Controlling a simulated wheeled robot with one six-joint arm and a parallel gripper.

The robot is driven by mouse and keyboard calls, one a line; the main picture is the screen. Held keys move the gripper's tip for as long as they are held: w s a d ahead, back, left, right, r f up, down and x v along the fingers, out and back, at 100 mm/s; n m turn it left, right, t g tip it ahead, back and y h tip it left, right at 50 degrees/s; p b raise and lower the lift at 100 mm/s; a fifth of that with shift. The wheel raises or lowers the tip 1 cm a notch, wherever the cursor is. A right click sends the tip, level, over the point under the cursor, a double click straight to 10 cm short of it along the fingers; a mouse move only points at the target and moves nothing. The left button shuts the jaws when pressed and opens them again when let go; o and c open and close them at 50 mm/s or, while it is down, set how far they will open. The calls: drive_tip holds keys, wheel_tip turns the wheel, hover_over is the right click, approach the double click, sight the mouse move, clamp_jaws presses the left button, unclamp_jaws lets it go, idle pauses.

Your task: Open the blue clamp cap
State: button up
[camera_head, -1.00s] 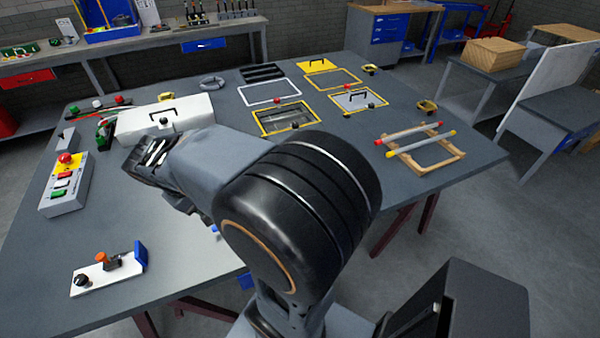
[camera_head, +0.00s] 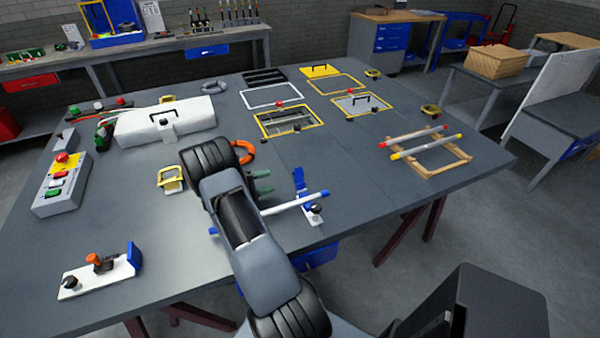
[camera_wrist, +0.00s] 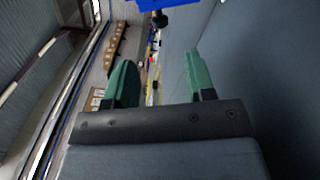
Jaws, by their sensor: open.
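A blue clamp cap (camera_head: 300,182) stands up near the right front of the table, with a white base and black knob (camera_head: 315,209) by it. A white bar (camera_head: 290,205) with a blue right end crosses beside it; I cannot tell how they join. In the wrist view a blue part (camera_wrist: 150,4) with a black knob shows at the top edge, ahead of the fingers; the rest is cut off. My gripper (camera_head: 264,183) points right toward the clamp, a short way left of it. Its green fingers also show in the wrist view (camera_wrist: 161,80), apart, with nothing between them.
A white fixture (camera_head: 95,275) with a blue plate (camera_head: 134,254) sits at the table's front left. An orange ring (camera_head: 246,152) and a yellow handle (camera_head: 170,180) lie near my arm. Yellow frames (camera_head: 290,133) and a wooden frame with rods (camera_head: 430,168) lie farther off.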

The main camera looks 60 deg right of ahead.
sight(300, 172)
drive_tip(key=p+x, duration=0.3)
drive_tip(key=x, duration=0.9)
drive_tip(key=shift+s+d, duration=0.2)
drive_tip(key=shift+s, duration=0.05)
drive_tip(key=shift+c, duration=0.5)
clamp_jaws()
